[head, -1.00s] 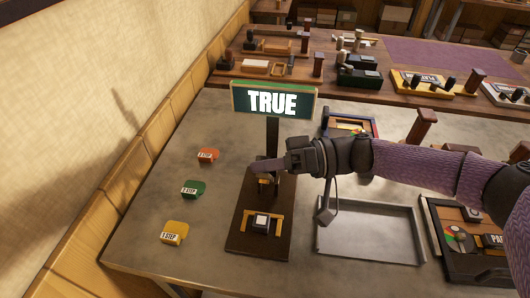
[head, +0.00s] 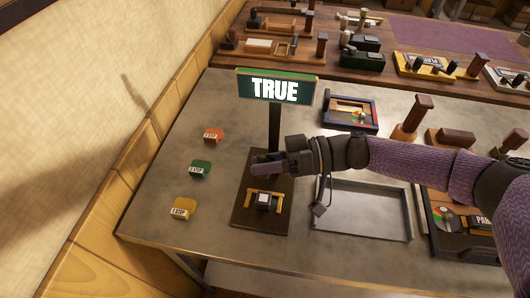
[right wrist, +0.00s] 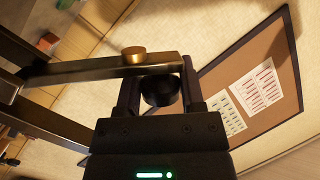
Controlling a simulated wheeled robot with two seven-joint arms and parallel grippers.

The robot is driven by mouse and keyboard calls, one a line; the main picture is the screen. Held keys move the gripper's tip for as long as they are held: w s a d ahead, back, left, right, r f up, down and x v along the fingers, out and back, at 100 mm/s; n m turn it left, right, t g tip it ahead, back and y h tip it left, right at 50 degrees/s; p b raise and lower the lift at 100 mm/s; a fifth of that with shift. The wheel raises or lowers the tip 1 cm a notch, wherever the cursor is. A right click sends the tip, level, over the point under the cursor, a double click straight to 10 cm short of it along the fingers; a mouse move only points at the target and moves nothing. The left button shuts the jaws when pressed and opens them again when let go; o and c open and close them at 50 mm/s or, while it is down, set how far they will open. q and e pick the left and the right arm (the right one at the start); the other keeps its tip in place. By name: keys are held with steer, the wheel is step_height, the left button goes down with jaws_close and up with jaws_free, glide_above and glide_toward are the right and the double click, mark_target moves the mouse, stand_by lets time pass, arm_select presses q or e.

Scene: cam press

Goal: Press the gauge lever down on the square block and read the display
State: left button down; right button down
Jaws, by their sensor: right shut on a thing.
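The gauge display (head: 276,90) is a green-framed sign on a dark post (head: 274,128) and reads TRUE. The post stands on a dark wooden base (head: 250,226). The square block (head: 264,201), with a white top, sits on the base within a yellow bracket. My right gripper (head: 268,168) is just behind the block, low in front of the post. In the right wrist view, the gauge lever (right wrist: 85,70) is a metal bar with a brass stud. My right gripper (right wrist: 160,95) is shut on its dark round knob (right wrist: 160,92). Contact between lever and block is hidden. My left gripper is not in view.
Orange (head: 213,135), green (head: 201,168) and yellow (head: 183,209) step tags lie left of the base. An empty grey tray (head: 362,233) lies to the right. A colored framed box (head: 350,113) stands behind it. A wall runs along the left.

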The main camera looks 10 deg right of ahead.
steer(key=shift+s+a+f+n+p, duration=0.15)
steer(key=shift+s+n+p, duration=0.2)
steer(key=shift+n+p, duration=0.1)
steer(key=shift+s+a+f+p, duration=0.15)
steer(key=shift+s+f+p, duration=0.35)
steer(key=shift+f, duration=0.2)
stand_by(1.1)
